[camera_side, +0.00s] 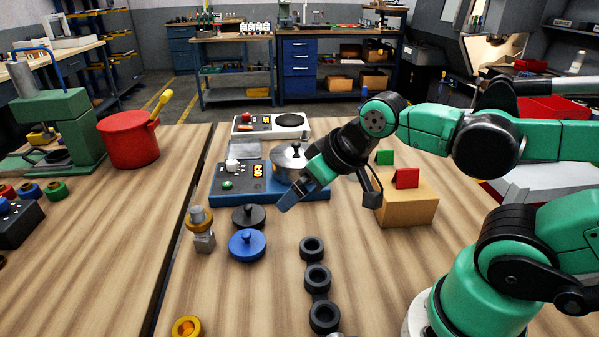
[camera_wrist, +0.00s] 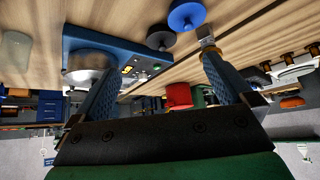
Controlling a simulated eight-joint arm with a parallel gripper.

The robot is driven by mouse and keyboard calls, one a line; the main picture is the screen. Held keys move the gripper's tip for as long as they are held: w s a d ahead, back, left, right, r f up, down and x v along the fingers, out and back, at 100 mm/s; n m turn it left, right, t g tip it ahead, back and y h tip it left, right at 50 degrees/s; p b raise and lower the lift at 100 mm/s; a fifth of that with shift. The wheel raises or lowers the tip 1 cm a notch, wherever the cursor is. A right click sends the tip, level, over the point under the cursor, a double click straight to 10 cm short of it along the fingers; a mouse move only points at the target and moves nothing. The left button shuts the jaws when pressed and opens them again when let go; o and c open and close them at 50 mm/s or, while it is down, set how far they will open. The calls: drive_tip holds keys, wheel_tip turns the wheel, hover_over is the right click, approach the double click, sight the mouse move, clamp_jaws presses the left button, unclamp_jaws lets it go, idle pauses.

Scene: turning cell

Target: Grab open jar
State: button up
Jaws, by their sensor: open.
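I cannot make out an open jar for certain in either view. A pale, rounded object (camera_wrist: 15,48) at the left edge of the wrist view could be a jar, but its mouth is not clear. My gripper (camera_side: 303,188) is tilted down in the side view, above the table by the front of the blue appliance. In the wrist view my gripper (camera_wrist: 162,63) shows two blue fingers wide apart, with nothing between them held. A silver lidded pot (camera_side: 290,160) sits on the blue appliance (camera_side: 245,197), behind the fingers.
A black lid (camera_side: 248,216) and a blue lid (camera_side: 247,245) lie in front of the appliance. A brass-and-grey fitting (camera_side: 202,228) stands left. Black rings (camera_side: 317,278) line the table. A cardboard box (camera_side: 408,210) is right; a red pot (camera_side: 128,140) is far left.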

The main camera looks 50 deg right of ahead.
wheel_tip(320, 180, up, 5)
drive_tip(key=w+d+n+g+h, duration=0.2)
drive_tip(key=w+d+n+h, duration=0.1)
drive_tip(key=d+n+h, duration=0.55)
drive_tip(key=w+d+n+g+h, duration=0.25)
drive_tip(key=d+n+h, duration=0.25)
drive_tip(key=d+n, duration=0.65)
drive_tip(key=f, duration=1.1)
drive_tip(key=shift+s+a+f, duration=0.25)
drive_tip(key=shift+f, duration=0.05)
drive_tip(key=x, duration=1.1)
drive_tip(key=shift+s+d+f, duration=0.15)
drive_tip(key=c, duration=1.3)
drive_tip(key=shift+c, duration=0.2)
